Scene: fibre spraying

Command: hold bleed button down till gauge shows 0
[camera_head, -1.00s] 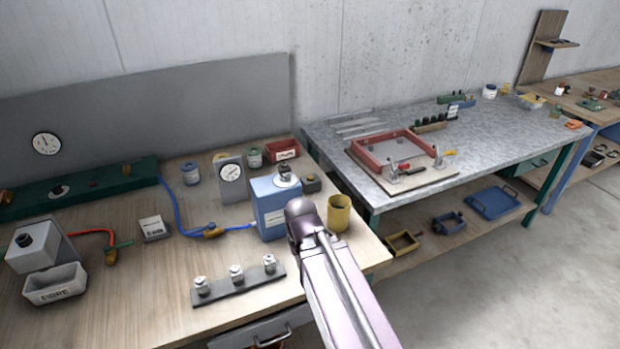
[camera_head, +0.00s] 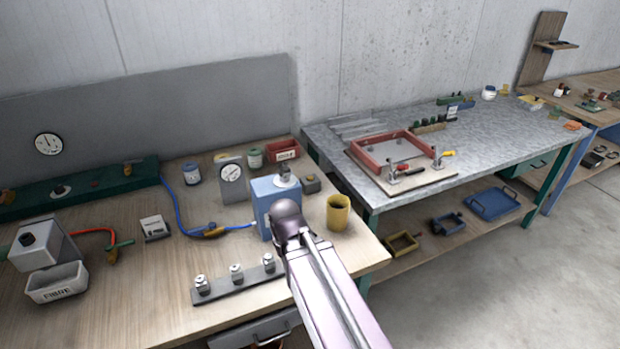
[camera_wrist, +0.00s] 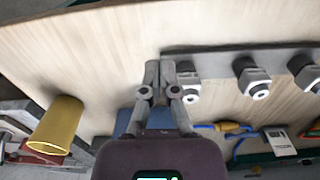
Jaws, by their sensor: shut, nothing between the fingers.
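My gripper (camera_wrist: 160,70) shows in the wrist view with its two fingers together and nothing between them. It is over the bench, near the rack of small nozzles; in the head view my arm hides it. A blue box (camera_head: 266,208) with a silver fitting (camera_head: 285,176) on top stands behind my arm; a strip of it shows beside the fingers (camera_wrist: 130,122). A round white gauge (camera_head: 231,173) stands on a grey plate left of the box; its reading is too small to tell. A small dark box (camera_head: 310,183) sits behind; I cannot tell which part is the bleed button.
A yellow cup (camera_head: 338,213) stands right of the blue box. A rack (camera_head: 238,281) with silver nozzles lies in front. A blue hose (camera_head: 178,212) runs to the box. Another dial (camera_head: 48,144) hangs on the back panel.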

